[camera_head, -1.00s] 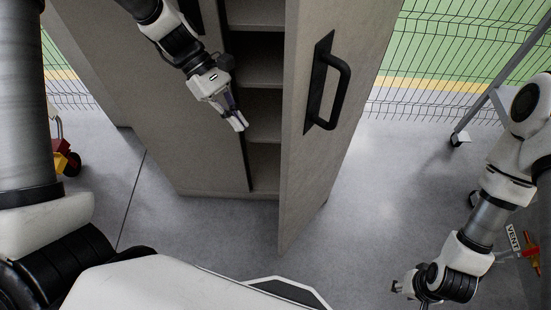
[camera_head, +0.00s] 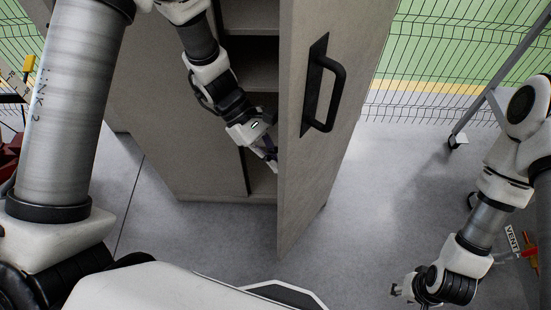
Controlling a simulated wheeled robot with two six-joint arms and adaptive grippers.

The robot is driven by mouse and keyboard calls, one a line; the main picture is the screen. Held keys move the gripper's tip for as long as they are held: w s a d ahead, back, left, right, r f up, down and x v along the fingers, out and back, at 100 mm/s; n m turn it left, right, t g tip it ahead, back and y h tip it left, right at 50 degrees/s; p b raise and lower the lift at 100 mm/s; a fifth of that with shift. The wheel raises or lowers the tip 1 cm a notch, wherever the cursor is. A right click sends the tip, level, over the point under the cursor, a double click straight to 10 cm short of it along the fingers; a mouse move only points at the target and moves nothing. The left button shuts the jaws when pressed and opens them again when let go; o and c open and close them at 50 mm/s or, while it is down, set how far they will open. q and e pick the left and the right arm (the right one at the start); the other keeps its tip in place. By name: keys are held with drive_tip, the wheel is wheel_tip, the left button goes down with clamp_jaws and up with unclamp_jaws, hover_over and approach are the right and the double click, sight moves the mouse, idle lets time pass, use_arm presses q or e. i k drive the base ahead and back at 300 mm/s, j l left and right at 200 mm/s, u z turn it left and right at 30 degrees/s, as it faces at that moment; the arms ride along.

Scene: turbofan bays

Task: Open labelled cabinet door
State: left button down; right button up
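The grey cabinet's right door (camera_head: 328,175) stands swung open towards me, with a black bar handle (camera_head: 325,88) on its outer face. The cabinet (camera_head: 180,150) shows shelves in the gap left of this door. My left gripper (camera_head: 271,158) is at the gap, beside the door's free edge on its inner side. Its fingertips are partly hidden by the door, so its opening and any contact are unclear. My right gripper (camera_head: 402,292) hangs low at the right, apart from the door. Its fingers are too small to judge. No label on the door is readable.
A wheeled grey frame (camera_head: 478,95) stands at the right, near a "VENT" tag (camera_head: 512,238) and a red and yellow part. A wire fence (camera_head: 440,60) runs behind. The floor between the door and my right arm is clear.

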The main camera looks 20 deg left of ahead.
sight(191, 147)
drive_tip(key=l+u, duration=0.15)
drive_tip(key=l, duration=0.25)
drive_tip(key=k+l+u, duration=0.1)
drive_tip(key=l, duration=0.7)
drive_tip(key=k+l, duration=0.15)
drive_tip(key=l, duration=0.25)
